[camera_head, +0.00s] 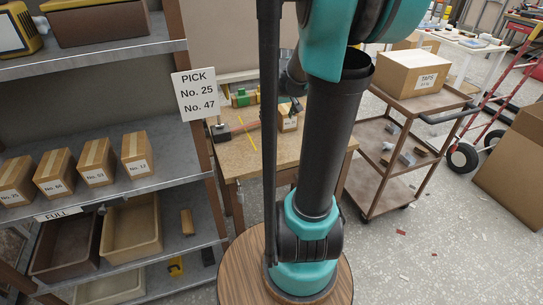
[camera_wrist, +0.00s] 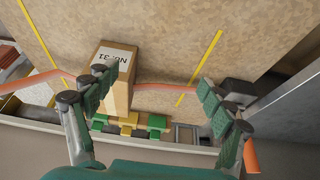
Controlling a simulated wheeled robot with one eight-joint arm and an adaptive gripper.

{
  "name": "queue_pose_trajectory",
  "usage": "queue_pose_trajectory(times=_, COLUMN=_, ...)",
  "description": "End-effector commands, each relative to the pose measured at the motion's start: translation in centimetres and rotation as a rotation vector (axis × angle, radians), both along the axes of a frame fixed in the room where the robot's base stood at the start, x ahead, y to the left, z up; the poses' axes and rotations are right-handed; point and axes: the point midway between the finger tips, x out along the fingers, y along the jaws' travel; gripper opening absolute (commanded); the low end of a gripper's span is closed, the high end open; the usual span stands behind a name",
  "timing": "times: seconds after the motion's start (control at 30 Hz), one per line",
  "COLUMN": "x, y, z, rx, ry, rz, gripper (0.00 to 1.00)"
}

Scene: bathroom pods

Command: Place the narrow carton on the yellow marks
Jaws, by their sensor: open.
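The narrow carton (camera_wrist: 118,82), labelled "NO. 31", stands on the wooden table in the wrist view. My gripper (camera_wrist: 158,75) is open, with its fingers spread to either side. The carton is between them, close to the left finger, which hides part of its side; I cannot tell if they touch. One yellow mark (camera_wrist: 200,68) runs to the carton's right, another (camera_wrist: 37,32) to its left, and the carton stands between these lines, apart from both. In the head view the carton (camera_head: 288,124) is partly behind my arm, which mostly hides the gripper.
A red-orange strip (camera_wrist: 165,86) crosses the tabletop, with a black block (camera_wrist: 237,91) at its right end. Green and yellow items (camera_wrist: 128,127) line the table's edge. A shelf with several cartons (camera_head: 97,165) stands left; a trolley (camera_head: 424,101) stands right.

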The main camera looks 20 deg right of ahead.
Motion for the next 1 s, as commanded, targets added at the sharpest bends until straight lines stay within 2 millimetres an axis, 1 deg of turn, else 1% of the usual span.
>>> queue_pose_trajectory(times=0.03, x=-2.7, y=2.5, z=-1.2, rx=0.0, ry=0.003, rz=0.007, gripper=0.82)
queue_pose_trajectory(times=0.07, x=-4.2, y=3.6, z=-1.9, rx=0.0, ry=0.005, rz=0.005, gripper=0.82)
queue_pose_trajectory(times=0.1, x=-6.2, y=5.0, z=-2.9, rx=0.0, ry=0.007, rz=0.002, gripper=0.82)
queue_pose_trajectory(times=0.17, x=-9.0, y=6.7, z=-4.3, rx=0.0, ry=0.009, rz=-0.003, gripper=0.82)
queue_pose_trajectory(times=0.2, x=-10.8, y=7.6, z=-5.2, rx=-0.001, ry=0.01, rz=-0.007, gripper=0.82)
queue_pose_trajectory(times=0.3, x=-14.5, y=9.2, z=-7.2, rx=-0.001, ry=0.011, rz=-0.014, gripper=0.82)
queue_pose_trajectory(times=0.4, x=-16.9, y=10.0, z=-8.5, rx=0.0, ry=0.01, rz=-0.019, gripper=0.82)
queue_pose_trajectory(times=0.5, x=-18.0, y=10.3, z=-9.2, rx=0.0, ry=0.01, rz=-0.024, gripper=0.82)
queue_pose_trajectory(times=0.57, x=-18.3, y=10.3, z=-9.3, rx=-0.001, ry=0.01, rz=-0.026, gripper=0.82)
queue_pose_trajectory(times=1.0, x=-18.2, y=10.3, z=-9.3, rx=-0.001, ry=0.01, rz=-0.026, gripper=0.82)
